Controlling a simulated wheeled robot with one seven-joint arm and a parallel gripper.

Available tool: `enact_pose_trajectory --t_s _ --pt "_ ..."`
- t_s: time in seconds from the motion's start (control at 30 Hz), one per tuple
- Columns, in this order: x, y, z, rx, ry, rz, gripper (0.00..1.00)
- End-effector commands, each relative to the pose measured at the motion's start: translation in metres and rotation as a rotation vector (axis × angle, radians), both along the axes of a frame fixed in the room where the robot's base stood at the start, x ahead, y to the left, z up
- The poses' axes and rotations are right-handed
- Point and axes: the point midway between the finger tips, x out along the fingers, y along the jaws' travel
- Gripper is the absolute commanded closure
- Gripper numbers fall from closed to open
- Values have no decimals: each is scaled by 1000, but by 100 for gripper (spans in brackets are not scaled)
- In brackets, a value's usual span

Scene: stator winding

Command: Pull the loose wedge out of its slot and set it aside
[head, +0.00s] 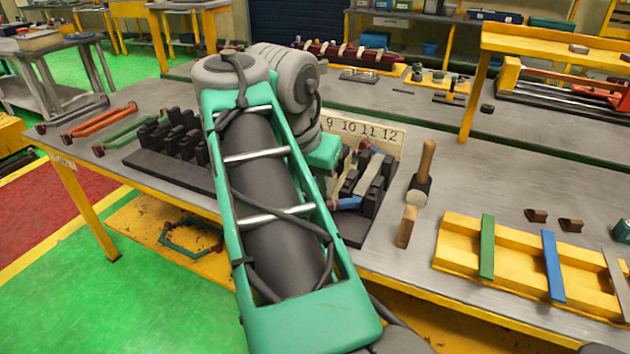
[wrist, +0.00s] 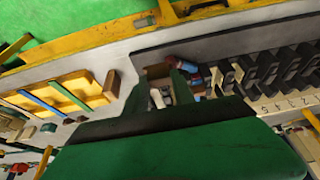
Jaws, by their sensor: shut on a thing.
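The black-toothed stator stands on the bench in front of a board numbered 9 to 12 (head: 365,130). Its right-hand block (head: 372,195) holds pale wedges (head: 372,172) and red and blue coil ends (head: 348,203). My gripper (wrist: 160,88) is over this end of the stator, and my arm hides most of it in the head view. In the wrist view its two green fingers reach down among the teeth, with pale pieces (wrist: 157,98) between them. The jaws are shut on what looks like a pale wedge; the exact grip and the slot are hard to make out.
A mallet (head: 421,180) and a wooden block (head: 407,226) lie right of the stator. A yellow tray (head: 462,240) with green and blue bars is further right. Two small brown pieces (head: 537,215) lie behind it.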

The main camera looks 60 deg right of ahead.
Motion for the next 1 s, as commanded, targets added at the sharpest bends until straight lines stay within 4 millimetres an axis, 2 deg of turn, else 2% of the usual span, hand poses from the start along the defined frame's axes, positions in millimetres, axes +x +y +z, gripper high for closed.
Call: enact_pose_trajectory --t_s 0.7,1.0 --pt "0 0 -45 0 1 -1 100" --pt "0 0 -45 0 0 0 100"
